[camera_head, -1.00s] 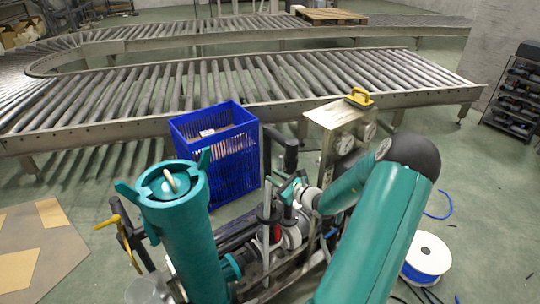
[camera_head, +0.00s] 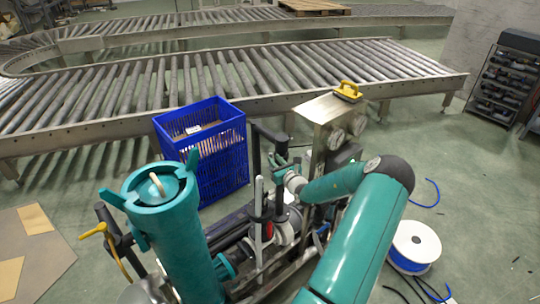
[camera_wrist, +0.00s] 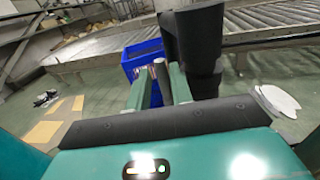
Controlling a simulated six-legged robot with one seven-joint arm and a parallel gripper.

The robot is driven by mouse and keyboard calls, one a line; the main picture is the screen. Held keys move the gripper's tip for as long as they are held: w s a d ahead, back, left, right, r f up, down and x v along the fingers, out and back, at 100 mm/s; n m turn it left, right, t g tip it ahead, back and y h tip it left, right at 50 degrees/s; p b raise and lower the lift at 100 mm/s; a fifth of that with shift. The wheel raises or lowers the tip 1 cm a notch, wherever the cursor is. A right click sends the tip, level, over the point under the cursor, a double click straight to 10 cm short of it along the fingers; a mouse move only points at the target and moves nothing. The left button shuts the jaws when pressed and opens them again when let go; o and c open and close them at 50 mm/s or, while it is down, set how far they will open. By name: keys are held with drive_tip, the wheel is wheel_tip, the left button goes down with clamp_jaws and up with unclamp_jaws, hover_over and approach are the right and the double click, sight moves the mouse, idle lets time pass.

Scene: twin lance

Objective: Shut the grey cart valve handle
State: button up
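A pale grey valve handle (camera_head: 259,222) stands upright on the cart in the head view, beside a red-and-black fitting and round pipe flanges. My gripper (camera_head: 278,163) is just above and right of the handle's top, in front of a dark bent post (camera_head: 256,150). I cannot tell whether it touches either one. In the wrist view, the two teal fingers (camera_wrist: 160,88) stand apart. A short tan-grey cylinder shows between them, and I cannot tell whether it lies in their grasp. A thick black post (camera_wrist: 194,42) rises close beyond the right finger.
A teal cylinder (camera_head: 168,225) and a yellow lever (camera_head: 95,231) are at the cart's left. Behind are a blue crate (camera_head: 222,165) and a roller conveyor (camera_head: 130,100). A cable spool (camera_head: 420,240) lies right.

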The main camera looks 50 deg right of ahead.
sight(271, 155)
drive_tip(key=shift+x, duration=2.3)
clamp_jaws()
